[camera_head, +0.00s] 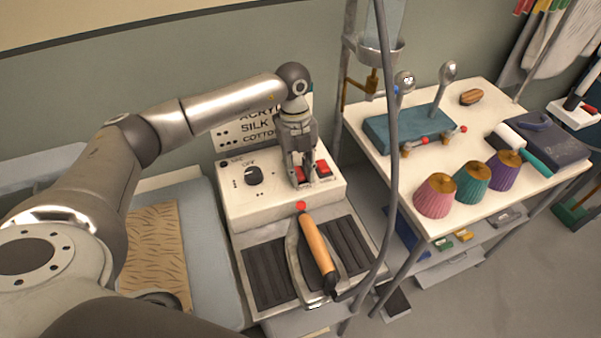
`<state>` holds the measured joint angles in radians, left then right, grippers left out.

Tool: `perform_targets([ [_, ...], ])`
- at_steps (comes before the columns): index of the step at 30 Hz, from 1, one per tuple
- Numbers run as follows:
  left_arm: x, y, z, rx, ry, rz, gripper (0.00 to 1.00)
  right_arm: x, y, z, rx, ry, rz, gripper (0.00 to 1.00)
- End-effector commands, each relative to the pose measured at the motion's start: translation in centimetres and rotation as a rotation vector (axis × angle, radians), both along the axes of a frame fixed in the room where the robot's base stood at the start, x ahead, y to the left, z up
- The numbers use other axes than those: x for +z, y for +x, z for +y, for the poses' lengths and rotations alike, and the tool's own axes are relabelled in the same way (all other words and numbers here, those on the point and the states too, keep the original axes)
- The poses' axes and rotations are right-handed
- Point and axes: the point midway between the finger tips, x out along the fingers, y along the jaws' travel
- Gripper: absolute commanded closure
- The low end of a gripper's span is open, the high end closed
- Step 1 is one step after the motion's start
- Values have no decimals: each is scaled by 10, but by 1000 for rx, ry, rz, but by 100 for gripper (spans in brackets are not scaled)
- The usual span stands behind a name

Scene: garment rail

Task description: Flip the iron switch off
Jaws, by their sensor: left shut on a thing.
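The iron station's control box (240,200) is cream coloured, with a black dial (253,175) marked OFF. A red switch (299,173) sits on its top, partly hidden by my left gripper. A second red switch (323,167) shows just right of the gripper. My left gripper (301,184) points down onto the box and is shut on the red switch between its fingers. Whether that switch is on or off cannot be told. The iron (318,252), with a wooden handle, rests on the dark ribbed pad in front. My right gripper is not in view.
A grey hose (391,150) hangs close to the right of the box. A white table (370,150) at right holds a teal press (408,131) and several coloured cones. A padded board (214,230) lies left of the iron. A label sign stands behind the box.

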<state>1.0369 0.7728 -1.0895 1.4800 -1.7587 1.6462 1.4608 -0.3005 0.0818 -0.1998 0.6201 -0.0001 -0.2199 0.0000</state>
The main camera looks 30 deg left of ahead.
Motion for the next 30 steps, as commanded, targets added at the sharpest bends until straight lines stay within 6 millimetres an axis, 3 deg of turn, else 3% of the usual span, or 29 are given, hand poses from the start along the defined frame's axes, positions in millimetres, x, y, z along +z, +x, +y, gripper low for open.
perform_targets([
  [14, 2, 2, 1, 0, -53, 42, 99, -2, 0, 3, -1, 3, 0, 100],
  [15, 2, 2, 1, 0, -52, 41, 70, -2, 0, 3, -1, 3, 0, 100],
  [19, 2, 2, 1, 0, -52, 41, 54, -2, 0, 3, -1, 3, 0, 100],
  [30, 5, 2, 2, 1, -51, 40, 54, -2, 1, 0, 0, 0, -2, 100],
])
